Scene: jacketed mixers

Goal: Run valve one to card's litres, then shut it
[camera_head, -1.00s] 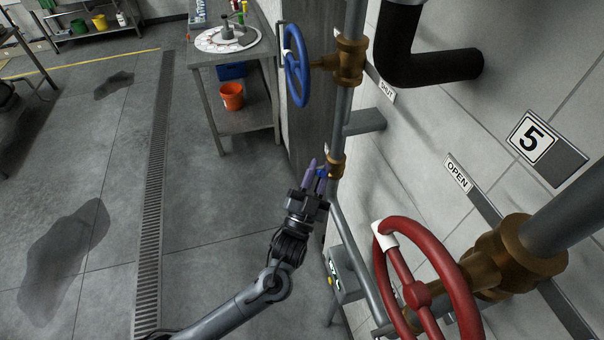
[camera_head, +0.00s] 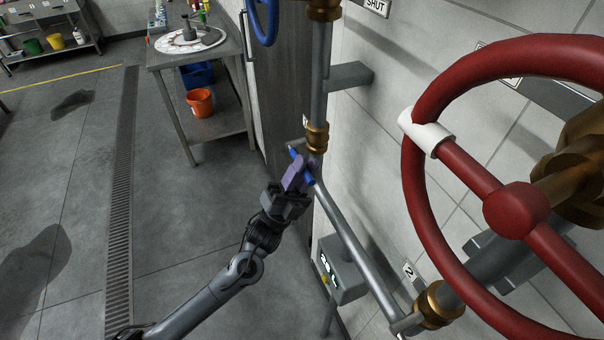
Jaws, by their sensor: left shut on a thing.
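A small valve with a blue lever (camera_head: 293,153) sits on the vertical grey pipe, just below a brass fitting (camera_head: 317,137). My left gripper (camera_head: 303,168), with purple fingers, is shut on the blue lever; the fingers hide part of it. A grey meter box (camera_head: 347,272) with a lit green display (camera_head: 327,265) stands below; its digits are too small to read surely. I cannot read a number for valve one, nor any litres card. My right gripper is not in view.
A large red handwheel (camera_head: 420,210) with a white band fills the right foreground. A blue handwheel (camera_head: 264,20) is at the top. A number 2 plate (camera_head: 409,271) and a SHUT sign (camera_head: 376,5) are on the wall. A metal table (camera_head: 172,100) stands behind, left; the floor is open.

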